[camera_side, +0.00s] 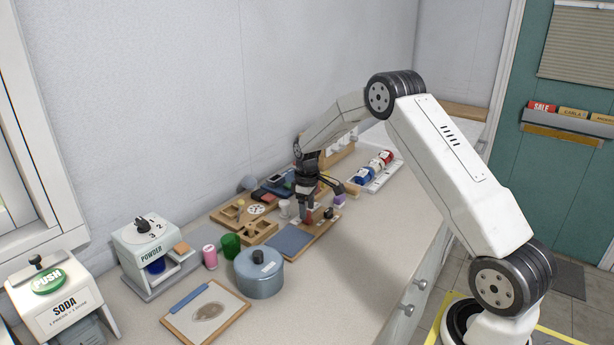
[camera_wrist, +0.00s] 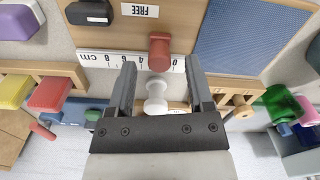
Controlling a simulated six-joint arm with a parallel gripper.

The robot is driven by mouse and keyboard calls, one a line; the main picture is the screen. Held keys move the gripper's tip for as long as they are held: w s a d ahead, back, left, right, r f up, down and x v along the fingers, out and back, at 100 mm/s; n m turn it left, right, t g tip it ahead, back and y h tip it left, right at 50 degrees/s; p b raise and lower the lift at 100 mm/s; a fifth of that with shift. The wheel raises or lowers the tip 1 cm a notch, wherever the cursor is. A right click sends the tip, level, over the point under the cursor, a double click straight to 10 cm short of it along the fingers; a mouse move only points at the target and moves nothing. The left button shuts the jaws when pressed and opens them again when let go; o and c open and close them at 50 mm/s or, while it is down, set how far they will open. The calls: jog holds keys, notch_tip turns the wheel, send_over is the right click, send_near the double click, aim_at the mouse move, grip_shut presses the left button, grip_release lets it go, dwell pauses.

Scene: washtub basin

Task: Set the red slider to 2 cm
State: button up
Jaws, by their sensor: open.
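The red slider (camera_wrist: 159,50) is a red block with a narrower neck on a wooden board. My gripper (camera_wrist: 159,68) is open, with one finger on each side of the slider's near end in the wrist view. Contact cannot be made out. In the side view my gripper (camera_side: 304,214) is low over the board, with the red slider (camera_side: 309,217) at its fingers.
A white knob-like piece (camera_wrist: 155,96) shows between the fingers. A green cup (camera_wrist: 283,103) is at right.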

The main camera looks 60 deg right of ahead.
jog(key=shift+r, duration=3.1)
jog(key=shift+a, duration=0.15)
jog(key=shift+s+a+r, duration=0.1)
jog(key=shift+a, duration=0.15)
jog(key=s+a+m+t, duration=0.2)
jog(key=s+a, duration=1.9)
jog(key=shift+r+m+t, duration=0.2)
jog(key=shift+m+t, duration=0.1)
